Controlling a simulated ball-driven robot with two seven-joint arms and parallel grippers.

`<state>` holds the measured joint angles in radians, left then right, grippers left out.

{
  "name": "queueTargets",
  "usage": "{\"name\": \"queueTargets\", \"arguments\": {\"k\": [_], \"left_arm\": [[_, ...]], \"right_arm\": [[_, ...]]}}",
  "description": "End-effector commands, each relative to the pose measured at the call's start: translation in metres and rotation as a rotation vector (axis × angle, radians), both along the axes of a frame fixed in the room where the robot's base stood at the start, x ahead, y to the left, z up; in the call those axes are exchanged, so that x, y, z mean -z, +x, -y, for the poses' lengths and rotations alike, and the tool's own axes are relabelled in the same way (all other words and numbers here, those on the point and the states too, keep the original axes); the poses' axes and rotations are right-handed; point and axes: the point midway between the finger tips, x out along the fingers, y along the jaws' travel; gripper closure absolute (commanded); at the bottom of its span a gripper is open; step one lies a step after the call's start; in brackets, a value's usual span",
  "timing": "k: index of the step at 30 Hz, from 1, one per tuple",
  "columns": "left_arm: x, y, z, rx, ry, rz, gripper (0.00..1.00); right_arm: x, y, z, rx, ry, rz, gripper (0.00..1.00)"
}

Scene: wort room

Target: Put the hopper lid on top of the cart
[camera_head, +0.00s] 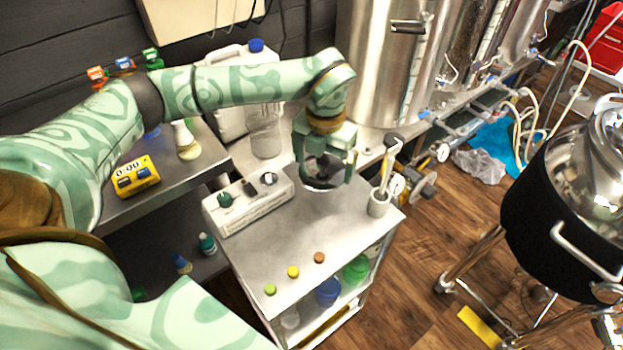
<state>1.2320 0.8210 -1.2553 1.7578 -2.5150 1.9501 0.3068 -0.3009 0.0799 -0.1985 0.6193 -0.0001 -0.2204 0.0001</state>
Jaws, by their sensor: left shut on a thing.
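The cart (335,235) has a flat steel top and stands in the middle of the view. My left gripper (326,165) reaches over the back part of the cart top, pointing down. It is shut on a round, dark, shiny metal piece, which looks like the hopper lid (322,184). The gripper hides much of the lid. I cannot tell whether the lid touches the cart top or is just above it. My right gripper is out of view.
On the cart, a white control box (248,204) is at left, a cup with brushes (379,203) at right, and several small caps (293,271) at front. The middle of the top is clear. A black-jacketed kettle (555,190) stands at right.

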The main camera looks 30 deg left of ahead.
Motion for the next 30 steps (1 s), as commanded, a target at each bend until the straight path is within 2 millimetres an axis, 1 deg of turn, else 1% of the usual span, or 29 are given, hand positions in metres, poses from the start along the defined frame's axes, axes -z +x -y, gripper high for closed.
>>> {"name": "queueTargets", "arguments": {"k": [1, 3, 11, 15, 17, 22, 26, 27, 28, 30], "left_arm": [[0.017, -0.001, 0.000, -0.002, 0.000, -0.007, 0.34], [0.030, -0.001, 0.000, -0.001, 0.000, -0.007, 0.34], [0.058, -0.001, 0.001, 0.001, -0.001, -0.004, 0.34], [0.081, -0.001, 0.000, 0.001, 0.000, -0.005, 0.34], [0.084, -0.001, 0.000, 0.002, 0.000, -0.003, 0.34], [0.081, 0.000, 0.000, 0.002, 0.000, -0.001, 0.34], [0.084, 0.000, 0.000, 0.002, 0.000, -0.001, 0.34], [0.085, -0.001, 0.000, 0.002, 0.000, -0.002, 0.04], [0.085, -0.001, 0.000, 0.002, 0.000, -0.002, 0.00], [0.084, -0.001, 0.000, 0.002, 0.000, -0.002, 0.00]], "right_arm": [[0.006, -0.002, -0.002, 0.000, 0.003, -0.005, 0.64], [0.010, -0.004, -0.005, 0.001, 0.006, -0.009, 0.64], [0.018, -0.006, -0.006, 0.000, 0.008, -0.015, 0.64], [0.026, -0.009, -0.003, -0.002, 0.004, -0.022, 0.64], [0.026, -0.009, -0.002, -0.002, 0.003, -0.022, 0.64], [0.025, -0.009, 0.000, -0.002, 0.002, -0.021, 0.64], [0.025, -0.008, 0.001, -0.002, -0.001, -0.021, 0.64], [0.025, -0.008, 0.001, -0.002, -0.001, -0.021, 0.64], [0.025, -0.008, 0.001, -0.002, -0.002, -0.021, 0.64], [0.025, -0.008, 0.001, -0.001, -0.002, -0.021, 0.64]]}}
